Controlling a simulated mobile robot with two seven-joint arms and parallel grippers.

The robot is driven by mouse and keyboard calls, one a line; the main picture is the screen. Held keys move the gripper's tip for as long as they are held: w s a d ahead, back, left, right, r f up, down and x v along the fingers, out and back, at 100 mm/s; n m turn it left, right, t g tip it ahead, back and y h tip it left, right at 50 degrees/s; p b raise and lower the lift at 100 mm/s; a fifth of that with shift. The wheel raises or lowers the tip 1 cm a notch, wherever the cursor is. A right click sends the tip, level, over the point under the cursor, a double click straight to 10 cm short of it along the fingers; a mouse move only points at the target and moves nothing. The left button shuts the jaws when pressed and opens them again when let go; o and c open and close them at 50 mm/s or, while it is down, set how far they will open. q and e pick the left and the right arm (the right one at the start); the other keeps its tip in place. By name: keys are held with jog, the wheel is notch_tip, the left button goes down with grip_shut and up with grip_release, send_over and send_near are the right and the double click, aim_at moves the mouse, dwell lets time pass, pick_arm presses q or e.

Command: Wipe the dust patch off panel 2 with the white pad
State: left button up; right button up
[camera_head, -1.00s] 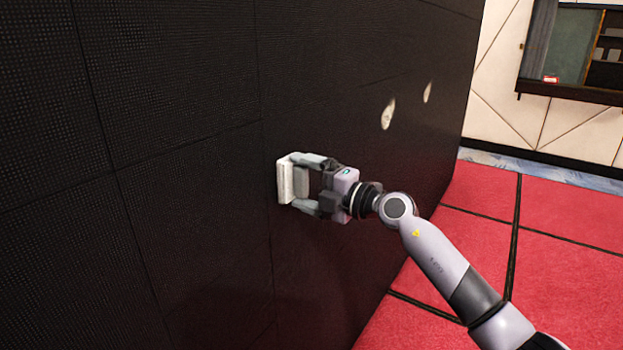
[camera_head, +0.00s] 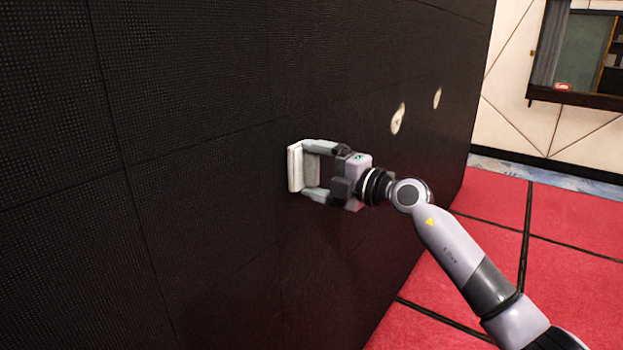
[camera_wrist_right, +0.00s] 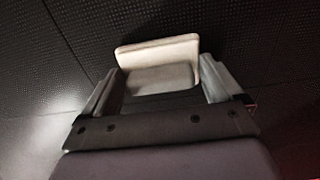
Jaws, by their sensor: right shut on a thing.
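The white pad (camera_head: 296,168) is held by my right gripper (camera_head: 312,172) against or very near the black video wall (camera_head: 200,130). In the right wrist view the pad (camera_wrist_right: 158,58) sits between the two fingers (camera_wrist_right: 158,85), its flat face toward the wall. I cannot tell whether it touches the surface. Two pale dust patches show on the wall to the right of the gripper, a larger one (camera_head: 398,118) and a smaller, farther one (camera_head: 437,97). Any patch behind the pad is hidden. No panel numbers are visible. My left gripper is not in view.
The wall runs away to the right, with thin seams between its panels. The red tiled floor (camera_head: 490,250) is clear at the right. A pale back wall (camera_head: 510,120) holds a dark-framed window or cabinet (camera_head: 580,60) at the upper right.

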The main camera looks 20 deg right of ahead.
jog(key=shift+w+d+b, duration=2.35)
jog(key=shift+w+d, duration=0.85)
jog(key=shift+d, duration=0.85)
jog(key=shift+s+a+p, duration=1)
jog(key=shift+s+a, duration=0.2)
jog(key=shift+a, duration=0.4)
jog(key=shift+s+a+p, duration=1.05)
jog(key=shift+s+a, duration=0.2)
jog(key=shift+a, duration=0.3)
jog(key=shift+s+a+p, duration=1)
jog(key=shift+s+a, duration=0.2)
jog(key=shift+a, duration=0.4)
jog(key=shift+s+d, duration=0.1)
jog(key=shift+s+d, duration=0.2)
jog(key=shift+s, duration=0.1)
jog(key=shift+v, duration=2.45)
